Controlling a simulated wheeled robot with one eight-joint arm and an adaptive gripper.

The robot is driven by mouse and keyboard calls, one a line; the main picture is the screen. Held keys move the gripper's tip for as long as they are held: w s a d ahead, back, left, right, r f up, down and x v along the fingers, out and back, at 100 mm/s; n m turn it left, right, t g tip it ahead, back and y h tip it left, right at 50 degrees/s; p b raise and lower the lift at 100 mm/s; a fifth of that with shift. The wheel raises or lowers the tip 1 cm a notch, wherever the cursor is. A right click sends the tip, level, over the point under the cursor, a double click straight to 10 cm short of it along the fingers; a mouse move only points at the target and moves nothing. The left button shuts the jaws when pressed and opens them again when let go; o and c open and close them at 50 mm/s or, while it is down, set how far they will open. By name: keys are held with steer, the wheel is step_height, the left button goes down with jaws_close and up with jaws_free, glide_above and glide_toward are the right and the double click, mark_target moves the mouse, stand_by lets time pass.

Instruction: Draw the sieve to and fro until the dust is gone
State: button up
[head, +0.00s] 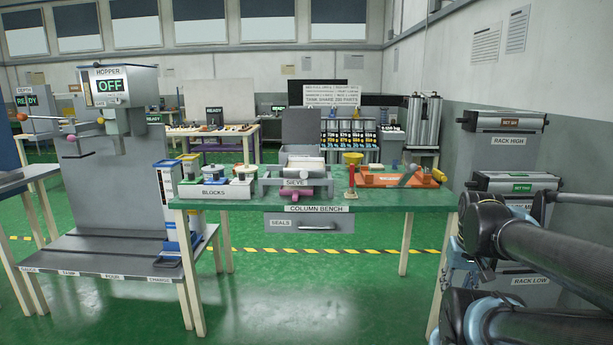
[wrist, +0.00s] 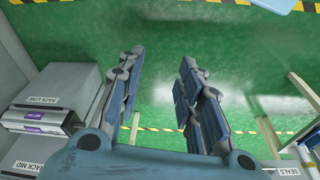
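The sieve is not in the wrist view.
The hopper (head: 110,85) reads OFF at the left. Blocks (head: 214,190), a yellow funnel on a red stand (head: 352,172) and an orange tray (head: 385,181) share the bench. Racks (head: 513,185) stand at the right. The seals drawer (head: 316,223) is shut. Floor in front is clear.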

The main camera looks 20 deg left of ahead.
steer(key=shift+o, duration=0.8)
steer(key=shift+w, duration=0.1)
steer(key=shift+o, duration=1)
steer(key=shift+s+r, duration=0.2)
steer(key=shift+s, duration=0.05)
steer(key=w+a+r+n+t+h, duration=0.1)
steer(key=w+r+n+t+h, duration=0.15)
steer(key=w+n, duration=0.45)
steer(key=w+a+r+n+t+h, duration=0.1)
steer(key=w+r+n, duration=0.3)
steer(key=w, duration=0.5)
steer(key=w+a+r+n+t, duration=0.4)
steer(key=w+a+n+t, duration=0.1)
steer(key=w+a+n, duration=0.5)
steer(key=n+t+y, duration=0.7)
steer(key=n+y, duration=0.1)
steer(key=n, duration=1)
glide_toward(304, 175)
steer(key=x, duration=1.1)
